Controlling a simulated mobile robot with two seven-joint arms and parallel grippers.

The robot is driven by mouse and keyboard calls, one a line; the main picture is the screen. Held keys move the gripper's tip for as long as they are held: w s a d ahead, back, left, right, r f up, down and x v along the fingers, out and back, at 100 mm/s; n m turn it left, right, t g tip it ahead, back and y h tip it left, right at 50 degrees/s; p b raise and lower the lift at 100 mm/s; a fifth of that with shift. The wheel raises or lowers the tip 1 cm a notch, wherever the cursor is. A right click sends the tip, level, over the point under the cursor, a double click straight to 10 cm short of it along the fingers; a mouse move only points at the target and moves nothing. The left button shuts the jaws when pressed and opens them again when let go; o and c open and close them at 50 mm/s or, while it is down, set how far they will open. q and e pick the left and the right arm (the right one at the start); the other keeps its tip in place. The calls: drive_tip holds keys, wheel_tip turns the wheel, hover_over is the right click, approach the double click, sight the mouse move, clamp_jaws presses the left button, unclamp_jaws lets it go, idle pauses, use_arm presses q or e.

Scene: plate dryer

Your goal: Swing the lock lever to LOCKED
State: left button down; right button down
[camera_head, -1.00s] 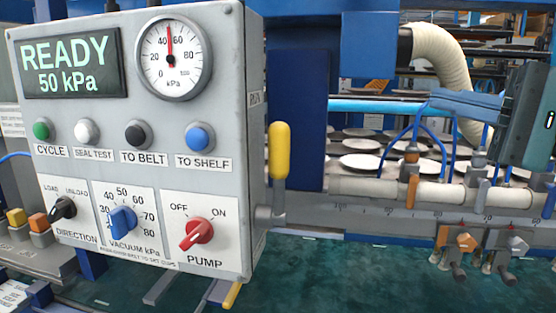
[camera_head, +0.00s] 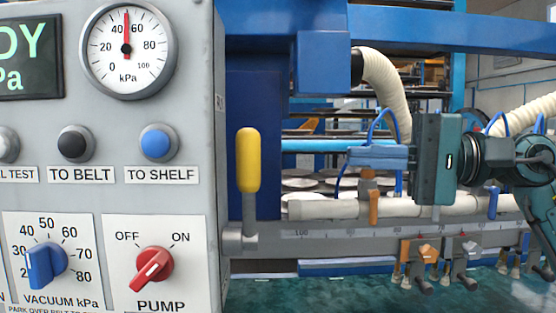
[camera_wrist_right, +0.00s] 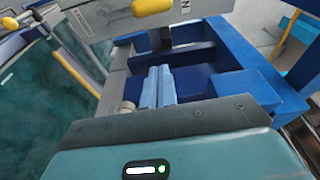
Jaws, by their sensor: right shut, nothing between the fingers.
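A yellow-handled lever (camera_head: 248,160) stands upright on a grey mount beside the control box's right side in the head view. I cannot read a LOCKED mark near it. A yellow handle, perhaps the same lever, shows at the top edge of the right wrist view (camera_wrist_right: 152,7). My right gripper (camera_head: 352,157) is to the right of the lever, its blue fingers pointing left, with a gap between them. The fingers are together and empty, as the right wrist view shows (camera_wrist_right: 159,80). My left gripper is in neither view.
The grey control box (camera_head: 188,95) with dials and buttons fills the left. Below my right gripper runs a beige pipe (camera_head: 320,209) with an orange valve handle (camera_head: 374,208) and a scaled rail (camera_head: 340,236). White plates (camera_head: 300,183) lie behind. A ribbed hose (camera_head: 388,90) hangs above.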

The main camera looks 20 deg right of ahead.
use_arm(q)
drive_tip(key=p, duration=0.2)
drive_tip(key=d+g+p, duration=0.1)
drive_tip(key=p, duration=0.1)
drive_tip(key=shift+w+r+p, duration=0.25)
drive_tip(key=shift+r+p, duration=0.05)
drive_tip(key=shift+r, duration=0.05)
use_arm(e)
drive_tip(key=w+a, duration=0.2)
drive_tip(key=a, duration=0.9)
drive_tip(key=shift+a, duration=0.25)
use_arm(q)
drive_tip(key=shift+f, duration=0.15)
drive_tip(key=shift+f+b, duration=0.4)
drive_tip(key=shift+b, duration=0.25)
use_arm(e)
drive_tip(key=shift+s+a+n, duration=0.1)
drive_tip(key=shift+s+n, duration=0.25)
drive_tip(key=shift+n, duration=0.05)
